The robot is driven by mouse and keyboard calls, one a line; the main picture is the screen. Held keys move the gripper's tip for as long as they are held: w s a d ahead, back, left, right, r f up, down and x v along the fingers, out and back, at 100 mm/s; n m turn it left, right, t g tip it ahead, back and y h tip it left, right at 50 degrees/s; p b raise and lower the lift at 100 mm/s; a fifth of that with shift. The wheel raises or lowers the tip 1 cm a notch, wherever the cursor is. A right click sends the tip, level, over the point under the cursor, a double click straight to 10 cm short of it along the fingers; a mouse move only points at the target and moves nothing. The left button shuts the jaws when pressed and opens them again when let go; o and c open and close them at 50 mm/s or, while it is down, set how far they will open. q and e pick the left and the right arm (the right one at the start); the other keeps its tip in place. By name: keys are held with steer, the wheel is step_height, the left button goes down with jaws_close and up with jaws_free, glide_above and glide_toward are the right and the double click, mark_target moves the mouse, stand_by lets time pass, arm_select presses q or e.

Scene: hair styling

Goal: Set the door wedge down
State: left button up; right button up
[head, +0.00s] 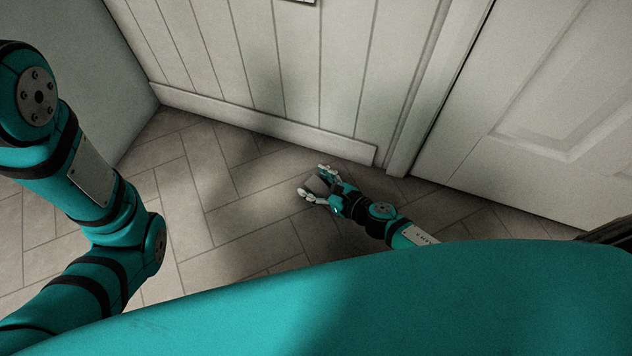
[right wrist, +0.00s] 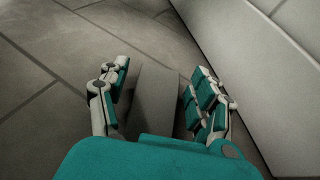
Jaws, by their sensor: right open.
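The door wedge (right wrist: 155,97) is a plain grey-brown block between the fingers of my right gripper (right wrist: 158,80) in the right wrist view. It appears to rest on the floor. My right gripper is open, with a gap at the left finger; the right finger is very close to the wedge, and I cannot tell if it touches. In the head view my right gripper (head: 314,181) is low over the floor near the wall, and the wedge between its fingers is dark and hard to make out. My left arm shows at the left, but its gripper is out of view.
A white panelled door (head: 540,110) stands at the right. A panelled wall with a white skirting board (head: 270,124) runs behind my right gripper. The tiled floor (head: 215,205) is clear to the left of it.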

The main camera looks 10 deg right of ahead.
steer(key=p+v, duration=0.3)
steer(key=v, duration=0.8)
steer(key=shift+w, duration=0.1)
steer(key=shift+s+d+r+p, duration=0.2)
steer(key=shift+s+d+p, duration=0.15)
steer(key=shift+s, duration=0.1)
